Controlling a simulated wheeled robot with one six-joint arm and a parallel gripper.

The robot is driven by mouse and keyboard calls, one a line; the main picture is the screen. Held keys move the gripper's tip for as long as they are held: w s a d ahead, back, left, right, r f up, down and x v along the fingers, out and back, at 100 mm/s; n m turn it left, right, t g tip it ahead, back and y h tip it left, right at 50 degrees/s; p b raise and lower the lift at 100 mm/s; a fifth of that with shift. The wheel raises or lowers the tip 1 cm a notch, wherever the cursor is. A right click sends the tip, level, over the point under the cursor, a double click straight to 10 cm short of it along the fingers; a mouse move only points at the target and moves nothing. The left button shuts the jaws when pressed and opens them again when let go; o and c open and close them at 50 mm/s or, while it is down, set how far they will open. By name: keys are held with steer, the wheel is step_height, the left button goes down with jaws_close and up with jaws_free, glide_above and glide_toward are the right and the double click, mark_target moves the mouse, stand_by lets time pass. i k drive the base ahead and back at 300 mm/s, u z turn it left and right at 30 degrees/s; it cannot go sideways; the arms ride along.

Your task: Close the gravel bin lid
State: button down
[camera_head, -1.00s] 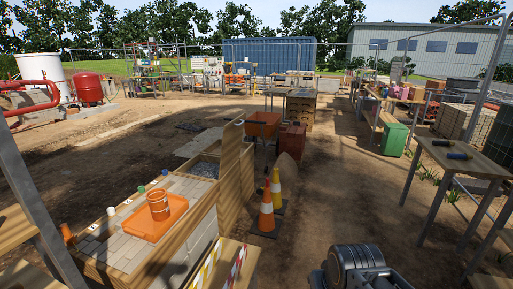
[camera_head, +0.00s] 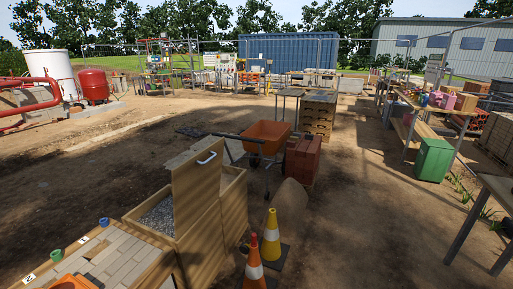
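The gravel bin (camera_head: 196,253) is a wooden box at the lower left, with grey gravel (camera_head: 160,214) showing inside. Its wooden lid (camera_head: 196,195) stands open, roughly upright, on the right side of the gravel opening. A white handle (camera_head: 207,157) is near the lid's top edge. A second wooden compartment (camera_head: 234,205) adjoins on the right; its inside is mostly hidden by the lid. My gripper is not in view.
Two traffic cones (camera_head: 271,236) stand close to the bin's right. A brick-paved bench (camera_head: 108,251) adjoins its near left. Behind are an orange wheelbarrow (camera_head: 268,134), a red brick stack (camera_head: 301,160) and a sand heap (camera_head: 289,200).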

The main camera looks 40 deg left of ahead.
mark_target(197, 181)
steer(key=u, duration=0.25)
steer(key=i, duration=1.2)
steer(key=u, duration=1.6)
steer(key=i, duration=0.9)
steer(key=u, duration=0.95)
